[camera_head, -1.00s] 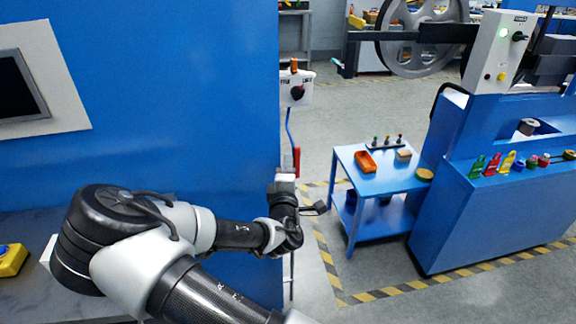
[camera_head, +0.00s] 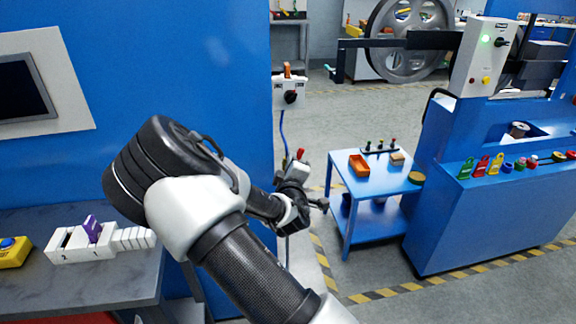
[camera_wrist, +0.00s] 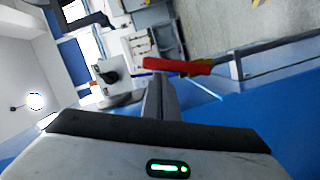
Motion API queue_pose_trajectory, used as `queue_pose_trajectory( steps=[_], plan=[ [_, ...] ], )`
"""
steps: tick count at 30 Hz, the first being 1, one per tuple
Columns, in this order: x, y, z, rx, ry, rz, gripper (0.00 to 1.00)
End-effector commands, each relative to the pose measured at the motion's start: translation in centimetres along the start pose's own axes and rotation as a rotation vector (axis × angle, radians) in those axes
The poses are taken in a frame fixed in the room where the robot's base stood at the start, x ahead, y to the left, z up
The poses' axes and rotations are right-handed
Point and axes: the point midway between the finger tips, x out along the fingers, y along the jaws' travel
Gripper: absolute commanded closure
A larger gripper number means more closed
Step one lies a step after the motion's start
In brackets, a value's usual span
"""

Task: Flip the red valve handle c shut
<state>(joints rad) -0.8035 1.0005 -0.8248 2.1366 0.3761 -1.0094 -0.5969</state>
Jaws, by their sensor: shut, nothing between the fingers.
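The red valve handle (camera_wrist: 178,66) lies across the wrist view just beyond my fingertips, with a grey pipe running off to its right. In the head view only a small red part of the handle (camera_head: 301,153) shows above my gripper; the rest is hidden behind it. My gripper (camera_wrist: 158,82) is shut and empty, its fingertips close to the handle's left part in the wrist view. I cannot tell whether they touch it. In the head view my gripper (camera_head: 298,168) is beside the edge of the blue wall. No letter on the handle is readable.
A white switch box (camera_head: 289,93) with a black knob is mounted above the handle. A blue cart (camera_head: 385,185) with an orange tray (camera_head: 359,165) stands to the right. The blue wall (camera_head: 190,60) lies left of my gripper. Open floor lies beyond.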

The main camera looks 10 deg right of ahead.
Motion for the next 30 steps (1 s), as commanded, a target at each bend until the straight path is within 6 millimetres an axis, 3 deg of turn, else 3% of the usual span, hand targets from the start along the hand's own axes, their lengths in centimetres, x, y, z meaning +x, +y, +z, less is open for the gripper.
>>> queue_pose_trajectory(
  steps=[14, 30],
  plan=[
    [0.9, 0.6, 3.6, 0.446, -0.004, -0.105, 1.0],
    [1.7, -0.5, 7.0, 0.914, -0.002, -0.225, 1.0]
  ],
)
